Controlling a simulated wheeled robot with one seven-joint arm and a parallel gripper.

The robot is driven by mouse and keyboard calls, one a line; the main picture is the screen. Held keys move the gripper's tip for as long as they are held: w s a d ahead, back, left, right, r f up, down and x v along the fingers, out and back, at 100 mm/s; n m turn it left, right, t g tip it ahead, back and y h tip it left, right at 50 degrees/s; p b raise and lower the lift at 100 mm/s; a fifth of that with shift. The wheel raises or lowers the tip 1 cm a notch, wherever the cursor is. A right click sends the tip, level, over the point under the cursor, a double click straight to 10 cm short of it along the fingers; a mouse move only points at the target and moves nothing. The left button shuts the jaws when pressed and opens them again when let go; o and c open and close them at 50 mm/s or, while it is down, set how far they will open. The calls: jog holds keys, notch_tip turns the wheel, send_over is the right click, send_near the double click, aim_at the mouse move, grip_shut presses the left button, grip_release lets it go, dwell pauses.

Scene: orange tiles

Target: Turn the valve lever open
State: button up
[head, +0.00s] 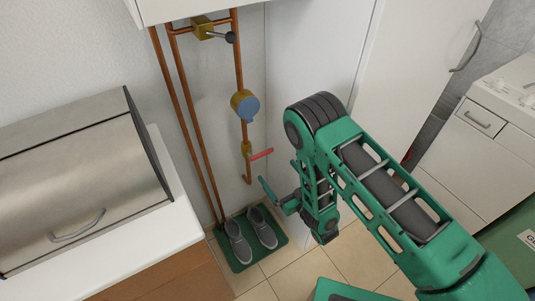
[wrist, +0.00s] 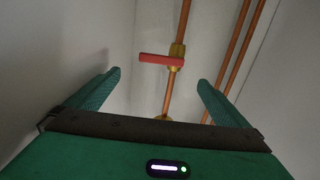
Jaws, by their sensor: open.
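The valve lever (head: 261,154) is a short red handle on a brass valve body (head: 246,149) on a copper pipe. In the wrist view the red lever (wrist: 160,60) lies roughly crosswise to the pipe, with the brass valve (wrist: 176,52) at its right end. My gripper (head: 268,190) is below the lever and a little to its right in the head view, apart from it. In the wrist view my gripper (wrist: 160,82) is open, its two green fingers spread wide with nothing between them. The lever shows beyond the fingertips, between them.
A blue-faced meter (head: 246,105) sits on the pipe above the valve. A second valve with a dark knob (head: 230,37) is higher up. Grey shoes (head: 239,242) stand on a green mat (head: 240,266) below. A white wall panel (head: 315,60) is close on the right, a counter (head: 160,238) on the left.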

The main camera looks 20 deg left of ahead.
aim_at(263, 154)
jog(key=x, duration=0.9)
jog(key=shift+w+a, duration=0.2)
jog(key=shift+a, duration=0.15)
jog(key=c, duration=1.5)
jog(key=shift+a, duration=0.15)
